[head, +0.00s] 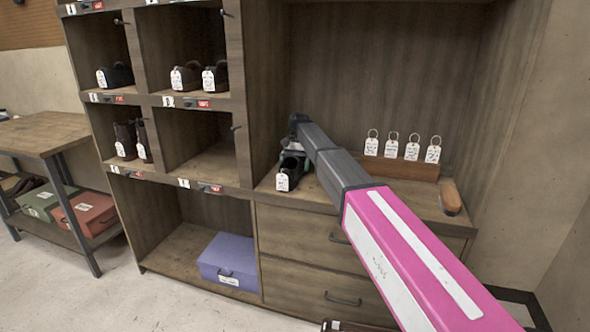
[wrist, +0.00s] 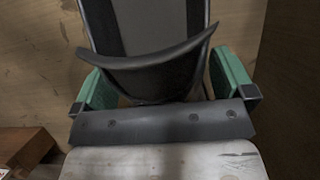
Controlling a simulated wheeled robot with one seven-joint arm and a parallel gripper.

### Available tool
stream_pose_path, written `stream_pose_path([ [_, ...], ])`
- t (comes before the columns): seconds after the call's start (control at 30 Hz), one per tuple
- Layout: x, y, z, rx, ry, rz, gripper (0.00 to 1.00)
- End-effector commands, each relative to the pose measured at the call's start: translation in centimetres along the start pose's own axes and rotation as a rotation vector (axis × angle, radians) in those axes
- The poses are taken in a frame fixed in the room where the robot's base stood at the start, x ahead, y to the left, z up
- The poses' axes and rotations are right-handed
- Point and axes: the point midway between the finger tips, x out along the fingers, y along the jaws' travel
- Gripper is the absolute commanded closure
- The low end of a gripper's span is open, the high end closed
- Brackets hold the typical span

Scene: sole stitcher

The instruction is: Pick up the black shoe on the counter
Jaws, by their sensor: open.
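The black shoe (head: 291,165) sits on the counter (head: 322,192) at its left end, with a white tag (head: 282,182) on its front. My gripper (head: 301,160) is down at the shoe, and my arm hides part of both. In the wrist view the green fingers of my gripper (wrist: 165,82) stand apart on the left and right of a dark curved piece, which looks like the shoe (wrist: 150,75). I cannot tell whether either finger touches it.
A wooden block (head: 402,168) with several tagged rings stands on the counter behind my arm. A brush-like wooden piece (head: 450,198) lies at the right end. Cubbies with tagged shoes (head: 115,76) are on the left. A purple box (head: 230,262) sits in the lower cubby.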

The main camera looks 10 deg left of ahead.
Motion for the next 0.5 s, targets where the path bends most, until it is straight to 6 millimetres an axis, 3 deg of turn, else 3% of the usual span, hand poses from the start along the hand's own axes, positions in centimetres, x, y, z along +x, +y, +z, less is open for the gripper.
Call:
stream_pose_path([
  [0.03, -0.02, 0.01, -0.01, 0.0, 0.0, 0.0, 0.1],
  [0.17, -0.03, 0.01, -0.01, 0.0, 0.0, 0.0, 0.52],
  [0.5, -0.31, 0.07, 0.04, 0.0, 0.0, -0.001, 0.55],
])
